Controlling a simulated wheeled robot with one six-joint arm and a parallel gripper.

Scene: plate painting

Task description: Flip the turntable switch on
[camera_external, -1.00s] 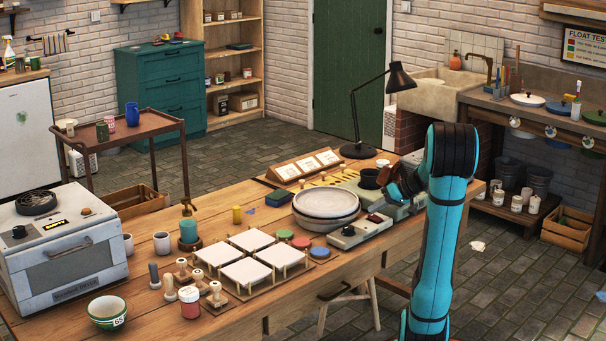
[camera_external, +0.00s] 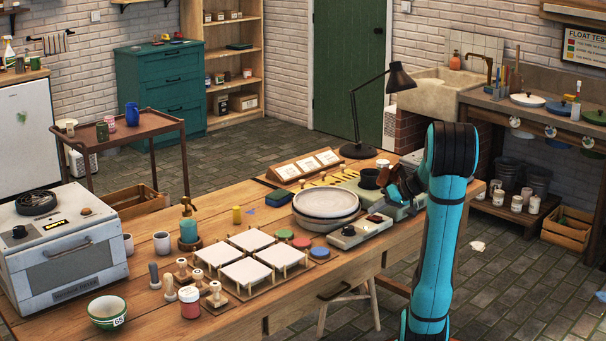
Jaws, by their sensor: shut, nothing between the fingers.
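The turntable (camera_external: 325,222) is a round grey disc on the wooden table, with a pale plate (camera_external: 325,201) on it. A pale control box (camera_external: 353,236) sits at its front right. The box has a dark round knob (camera_external: 348,230) and a small dark reddish switch (camera_external: 375,217). My gripper (camera_external: 392,192) is a dark shape behind and to the right of the box, apart from the switch as far as I can tell. It is shut and empty. My arm and the small size of the view hide most of the fingers.
A black desk lamp (camera_external: 358,150) stands behind the turntable. White tiles on stands (camera_external: 245,272), stampers and coloured discs (camera_external: 301,242) lie to the left. A grey-green box (camera_external: 405,211) is by my gripper. The front right table edge is clear.

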